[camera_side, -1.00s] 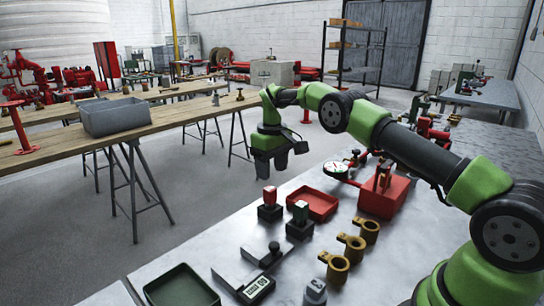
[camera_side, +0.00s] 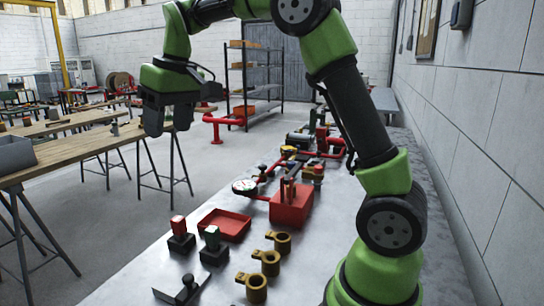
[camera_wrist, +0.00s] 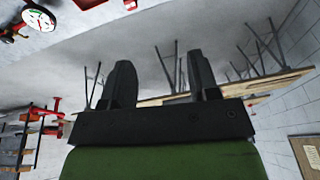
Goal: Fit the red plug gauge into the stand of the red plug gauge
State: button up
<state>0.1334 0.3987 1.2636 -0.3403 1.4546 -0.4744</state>
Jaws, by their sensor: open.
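The red plug gauge (camera_side: 178,225) shows in the side view as a small upright red block at the near left of the metal bench. A square black base (camera_side: 181,243) is directly under it; I cannot tell how the two are joined.
Behind the blocks lies a shallow red tray (camera_side: 225,225). A red box with uprights (camera_side: 291,206) and a dial gauge (camera_side: 244,187) are farther back. A wall stands right of the bench.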

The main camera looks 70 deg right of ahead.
jog(key=s+a+r+m+t, duration=0.1)
jog(key=s+a+r, duration=0.1)
jog(key=s, duration=0.3)
jog(key=s+a+r+t, duration=0.1)
jog(key=s+a+r, duration=0.1)
jog(key=s, duration=0.4)
jog(key=s+a+f+m+t+y, duration=0.1)
jog(key=s+f, duration=0.4)
jog(key=s, duration=0.6)
jog(key=shift+s+a+m+t+y, duration=0.15)
jog(key=shift+a+m+t+y, duration=0.15)
jog(key=shift+a+m+t, duration=0.3)
jog(key=shift+a+f, duration=0.1)
